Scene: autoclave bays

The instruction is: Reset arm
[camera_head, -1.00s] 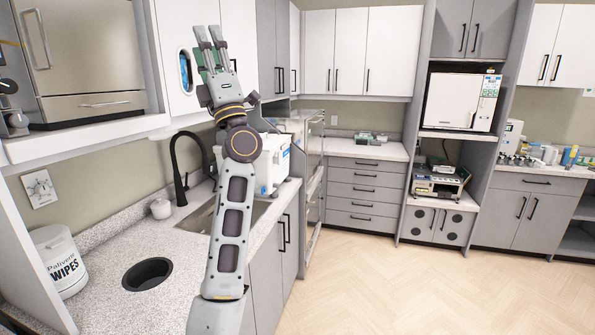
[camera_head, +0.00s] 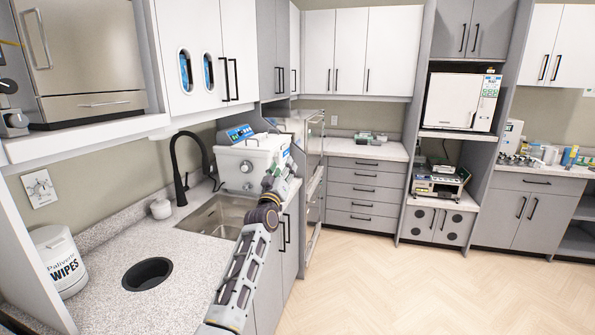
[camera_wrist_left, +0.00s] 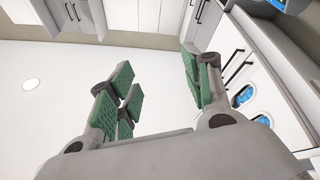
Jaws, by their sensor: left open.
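My left arm rises from the bottom middle of the head view, lower than the wall cabinets. Its gripper (camera_head: 280,168) is small and foreshortened there, in front of the white benchtop unit (camera_head: 243,166) beside the sink. Whether it touches the unit cannot be told from the head view. In the left wrist view the gripper (camera_wrist_left: 160,80) is open, with its green-padded fingers spread apart and nothing between them. My right gripper is in neither view.
The sink (camera_head: 222,214) and black faucet (camera_head: 177,165) are left of my arm on the speckled counter. A wipes tub (camera_head: 60,262) stands near the counter's left end. Wall cabinets (camera_head: 205,50) hang above. The floor (camera_head: 400,285) to the right is clear.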

